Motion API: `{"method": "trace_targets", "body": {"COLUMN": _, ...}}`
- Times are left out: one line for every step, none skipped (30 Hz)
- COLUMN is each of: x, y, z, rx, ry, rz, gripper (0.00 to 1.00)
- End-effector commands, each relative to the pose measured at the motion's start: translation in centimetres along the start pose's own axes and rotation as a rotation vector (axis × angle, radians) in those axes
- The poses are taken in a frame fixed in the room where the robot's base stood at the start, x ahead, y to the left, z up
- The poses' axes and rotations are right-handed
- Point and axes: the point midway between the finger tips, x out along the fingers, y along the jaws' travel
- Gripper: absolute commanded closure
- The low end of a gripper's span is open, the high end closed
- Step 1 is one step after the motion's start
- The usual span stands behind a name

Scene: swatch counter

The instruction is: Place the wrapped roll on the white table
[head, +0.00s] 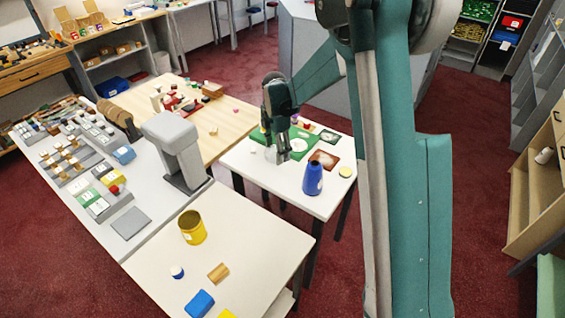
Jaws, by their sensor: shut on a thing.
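My gripper (283,154) hangs over the left part of a white table (317,203) with a green mat (307,148) on it. Its fingers are shut on a small pale thing, mostly hidden by them. I cannot make out whether this is the wrapped roll, or whether it touches the table. A short tan roll (218,273) lies on another white table (255,235) at the front.
A blue bottle-like thing (313,179), a brown card (324,159) and a yellow disc (345,172) are on the table under my gripper. A grey stand (178,150) is to its left. The front table holds a yellow cup (192,228) and a blue block (200,303).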

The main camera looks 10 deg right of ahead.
Motion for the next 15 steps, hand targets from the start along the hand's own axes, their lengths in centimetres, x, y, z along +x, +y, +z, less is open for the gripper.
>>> {"method": "trace_targets", "body": {"x": 0.8, "y": 0.0, "z": 0.0, "rx": 0.0, "ry": 0.0, "rz": 0.0, "gripper": 0.58}}
{"method": "trace_targets", "body": {"x": 1.2, "y": 0.0, "z": 0.0, "rx": 0.0, "ry": 0.0, "rz": 0.0, "gripper": 0.58}}
{"method": "trace_targets", "body": {"x": 1.8, "y": 0.0, "z": 0.0, "rx": 0.0, "ry": 0.0, "rz": 0.0, "gripper": 0.58}}
{"method": "trace_targets", "body": {"x": 2.2, "y": 0.0, "z": 0.0, "rx": 0.0, "ry": 0.0, "rz": 0.0, "gripper": 0.58}}
{"method": "trace_targets", "body": {"x": 2.6, "y": 0.0, "z": 0.0, "rx": 0.0, "ry": 0.0, "rz": 0.0, "gripper": 0.58}}
{"method": "trace_targets", "body": {"x": 3.1, "y": 0.0, "z": 0.0, "rx": 0.0, "ry": 0.0, "rz": 0.0, "gripper": 0.58}}
{"method": "trace_targets", "body": {"x": 3.4, "y": 0.0, "z": 0.0, "rx": 0.0, "ry": 0.0, "rz": 0.0, "gripper": 0.58}}
{"method": "trace_targets", "body": {"x": 3.7, "y": 0.0, "z": 0.0, "rx": 0.0, "ry": 0.0, "rz": 0.0, "gripper": 0.58}}
{"method": "trace_targets", "body": {"x": 3.9, "y": 0.0, "z": 0.0, "rx": 0.0, "ry": 0.0, "rz": 0.0, "gripper": 0.58}}
{"method": "trace_targets", "body": {"x": 4.1, "y": 0.0, "z": 0.0, "rx": 0.0, "ry": 0.0, "rz": 0.0, "gripper": 0.58}}
{"method": "trace_targets", "body": {"x": 4.2, "y": 0.0, "z": 0.0, "rx": 0.0, "ry": 0.0, "rz": 0.0, "gripper": 0.58}}
{"method": "trace_targets", "body": {"x": 4.2, "y": 0.0, "z": 0.0, "rx": 0.0, "ry": 0.0, "rz": 0.0, "gripper": 0.58}}
{"method": "trace_targets", "body": {"x": 4.3, "y": 0.0, "z": 0.0, "rx": 0.0, "ry": 0.0, "rz": 0.0, "gripper": 0.58}}
{"method": "trace_targets", "body": {"x": 4.3, "y": 0.0, "z": 0.0, "rx": 0.0, "ry": 0.0, "rz": 0.0, "gripper": 0.58}}
{"method": "trace_targets", "body": {"x": 4.3, "y": 0.0, "z": 0.0, "rx": 0.0, "ry": 0.0, "rz": 0.0, "gripper": 0.58}}
